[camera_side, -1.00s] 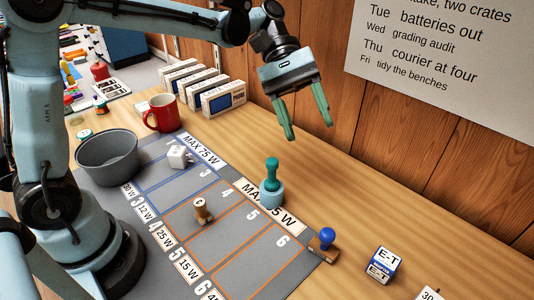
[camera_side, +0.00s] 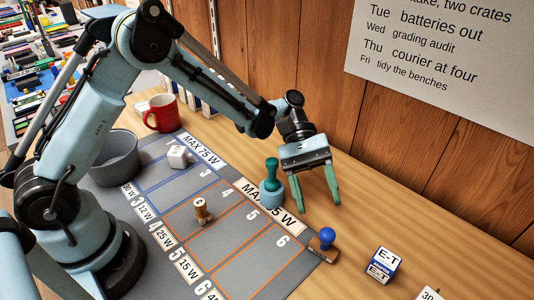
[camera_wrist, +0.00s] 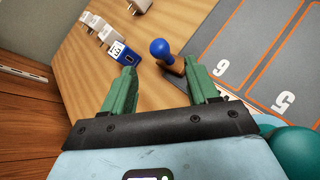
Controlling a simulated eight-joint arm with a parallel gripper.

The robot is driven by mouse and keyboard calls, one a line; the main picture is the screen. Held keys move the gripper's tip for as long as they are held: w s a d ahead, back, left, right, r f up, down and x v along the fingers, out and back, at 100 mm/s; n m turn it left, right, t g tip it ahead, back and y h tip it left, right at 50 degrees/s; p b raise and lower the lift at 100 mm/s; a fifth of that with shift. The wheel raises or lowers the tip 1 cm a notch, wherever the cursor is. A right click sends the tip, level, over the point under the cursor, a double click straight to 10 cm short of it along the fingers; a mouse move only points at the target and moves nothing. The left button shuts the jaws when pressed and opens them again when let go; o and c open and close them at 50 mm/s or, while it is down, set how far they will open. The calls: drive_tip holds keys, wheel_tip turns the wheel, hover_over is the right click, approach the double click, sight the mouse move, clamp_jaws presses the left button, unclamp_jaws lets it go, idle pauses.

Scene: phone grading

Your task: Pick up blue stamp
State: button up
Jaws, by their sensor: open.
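The blue stamp (camera_side: 325,242) has a round blue knob on a brown block. In the wrist view the blue stamp (camera_wrist: 163,52) is just beyond my fingertips, nearer the right finger. My gripper (camera_side: 320,207) is open and empty, above the table and up and behind the stamp in the side view. Its two green fingers also show in the wrist view (camera_wrist: 162,80), pointing towards the stamp. In the wrist view the right finger hides part of the stamp's block.
A blue-and-white E-T box (camera_side: 383,264) is right of the blue stamp. A wooden stamp (camera_side: 202,211) and a white adapter (camera_side: 180,157) are on the mat. The wooden wall (camera_side: 400,140) is behind.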

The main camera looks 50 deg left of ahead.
sight(325, 229)
drive_tip(key=shift+x, duration=3.2)
clamp_jaws()
